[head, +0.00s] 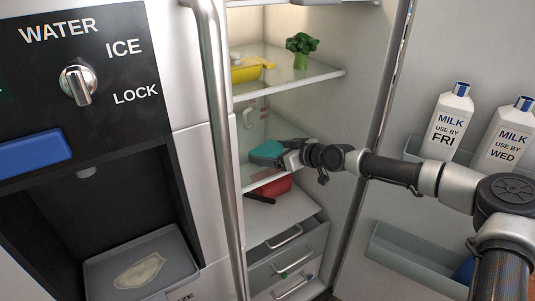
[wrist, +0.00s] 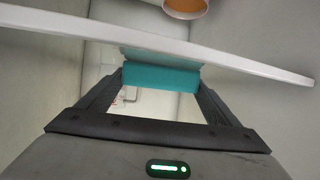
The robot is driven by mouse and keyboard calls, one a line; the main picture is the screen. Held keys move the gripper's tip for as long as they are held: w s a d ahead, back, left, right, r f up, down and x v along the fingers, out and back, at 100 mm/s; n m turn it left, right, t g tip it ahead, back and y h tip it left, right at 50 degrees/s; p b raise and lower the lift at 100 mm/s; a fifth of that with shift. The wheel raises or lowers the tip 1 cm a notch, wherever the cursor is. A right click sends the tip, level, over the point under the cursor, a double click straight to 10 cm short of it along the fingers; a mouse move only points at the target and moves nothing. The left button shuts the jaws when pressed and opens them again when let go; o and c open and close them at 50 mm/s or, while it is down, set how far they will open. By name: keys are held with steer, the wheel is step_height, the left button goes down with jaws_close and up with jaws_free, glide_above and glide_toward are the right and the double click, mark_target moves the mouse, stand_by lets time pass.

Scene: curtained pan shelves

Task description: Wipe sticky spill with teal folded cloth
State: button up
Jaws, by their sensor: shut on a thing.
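The teal folded cloth (head: 266,150) is inside the open fridge, at the middle shelf level. My gripper (head: 283,155) reaches in from the right and is shut on the cloth. In the wrist view the cloth (wrist: 160,76) spans the gap between both fingertips, close to a white shelf edge (wrist: 235,63). I cannot tell whether it touches the shelf. A pale beige patch (head: 139,271) lies on the grey dispenser tray (head: 182,260) at lower left. I cannot tell whether it is the sticky spill. A small reddish mark (head: 250,113) shows behind the cloth, unclear.
A yellow container (head: 245,71) and broccoli (head: 301,48) stand on the shelf above. A red pan (head: 273,185) sits below my gripper, above the drawers (head: 288,260). Milk bottles (head: 448,122) stand in the door at right. The fridge handle (head: 222,130) rises at left.

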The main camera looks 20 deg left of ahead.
mark_target(281, 149)
steer(key=shift+w+d+f+b, duration=0.1)
steer(key=shift+w+d+b, duration=1.05)
steer(key=shift+w+d, duration=0.3)
steer(key=shift+a, duration=0.15)
steer(key=shift+s+a+b, duration=0.2)
steer(key=shift+s+a, duration=0.85)
steer(key=shift+s, duration=0.2)
steer(key=shift+s+a+b, duration=0.15)
steer(key=shift+s+a, duration=0.85)
steer(key=shift+s, duration=0.2)
steer(key=shift+s+a+b, duration=0.7)
steer(key=shift+s+a, duration=1.05)
steer(key=shift+s, duration=0.25)
steer(key=shift+s+d, duration=0.4)
steer(key=shift+d, duration=0.15)
steer(key=shift+w+d+p, duration=0.6)
steer(key=shift+w+d, duration=0.35)
steer(key=shift+w, duration=0.15)
steer(key=shift+w+d+p, duration=0.6)
steer(key=shift+w+d, duration=0.3)
steer(key=shift+w, duration=0.2)
steer(key=shift+w+d+b, duration=0.3)
steer(key=shift+w+d, duration=0.5)
steer(key=shift+w, duration=0.2)
steer(key=shift+w+d+b, duration=0.25)
steer(key=shift+w+d, duration=0.55)
steer(key=shift+w, duration=0.15)
steer(key=shift+w+d+b, duration=0.35)
